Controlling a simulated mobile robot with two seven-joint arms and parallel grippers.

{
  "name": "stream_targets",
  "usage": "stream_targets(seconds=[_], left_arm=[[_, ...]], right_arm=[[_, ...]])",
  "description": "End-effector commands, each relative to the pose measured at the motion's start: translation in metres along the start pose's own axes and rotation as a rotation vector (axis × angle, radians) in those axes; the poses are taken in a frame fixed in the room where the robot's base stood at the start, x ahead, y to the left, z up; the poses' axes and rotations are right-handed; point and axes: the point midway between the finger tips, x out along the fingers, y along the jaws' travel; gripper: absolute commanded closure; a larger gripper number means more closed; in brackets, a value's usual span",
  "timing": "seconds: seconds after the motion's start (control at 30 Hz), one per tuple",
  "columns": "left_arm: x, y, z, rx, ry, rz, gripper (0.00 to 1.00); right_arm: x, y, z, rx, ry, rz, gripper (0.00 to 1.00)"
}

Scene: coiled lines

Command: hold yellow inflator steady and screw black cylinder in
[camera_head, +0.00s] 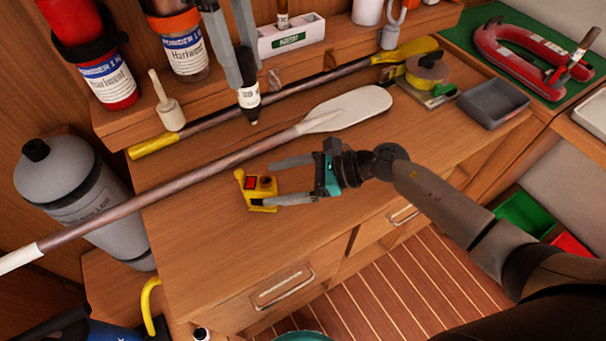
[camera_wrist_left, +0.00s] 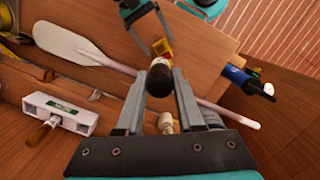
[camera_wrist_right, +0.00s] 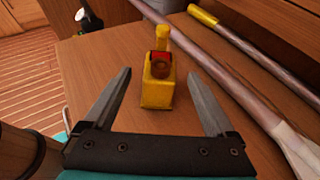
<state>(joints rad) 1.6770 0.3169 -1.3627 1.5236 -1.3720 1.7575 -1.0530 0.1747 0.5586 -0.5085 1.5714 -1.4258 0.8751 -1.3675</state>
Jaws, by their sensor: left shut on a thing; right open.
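The yellow inflator (camera_head: 260,190), with a red part on it, stands on the wooden bench top. It also shows in the right wrist view (camera_wrist_right: 158,80) and partly in the left wrist view (camera_wrist_left: 162,47). My right gripper (camera_head: 264,181) is open, its fingers on either side of the inflator with gaps. In the right wrist view its fingertips (camera_wrist_right: 165,72) flank the inflator. My left gripper (camera_head: 246,85) is shut on the black cylinder (camera_head: 249,100), which has a white label and hangs tip down above the bench. The cylinder's dark end also shows in the left wrist view (camera_wrist_left: 161,78).
A paddle (camera_head: 345,108) lies across the bench behind the inflator, with a yellow-ended pole (camera_head: 200,118) beyond it. A wooden mallet (camera_head: 166,104) and labelled bottles (camera_head: 185,45) stand on the shelf. A grey tray (camera_head: 493,103) sits at right. Bench top in front is clear.

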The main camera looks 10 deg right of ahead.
Motion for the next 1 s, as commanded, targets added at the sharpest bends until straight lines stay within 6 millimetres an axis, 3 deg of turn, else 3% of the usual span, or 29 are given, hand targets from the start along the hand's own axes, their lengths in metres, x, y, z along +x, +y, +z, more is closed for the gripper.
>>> stream_targets(seconds=[0.1, 0.3, 0.67, 1.0], left_arm=[[0.000, 0.000, 0.000, 0.000, 0.000, 0.001, 1.00], [0.000, 0.000, 0.000, 0.000, 0.000, 0.001, 1.00], [0.000, 0.000, 0.000, 0.000, 0.000, 0.001, 1.00], [0.000, 0.000, 0.000, 0.000, 0.000, 0.001, 1.00]], right_arm=[[0.021, 0.000, 0.001, 0.001, -0.003, 0.001, 0.10], [0.040, 0.000, 0.001, 0.002, -0.002, 0.000, 0.10], [0.045, 0.000, 0.000, 0.000, 0.000, 0.000, 0.10], [0.045, 0.000, 0.000, 0.001, 0.000, 0.000, 0.46]])
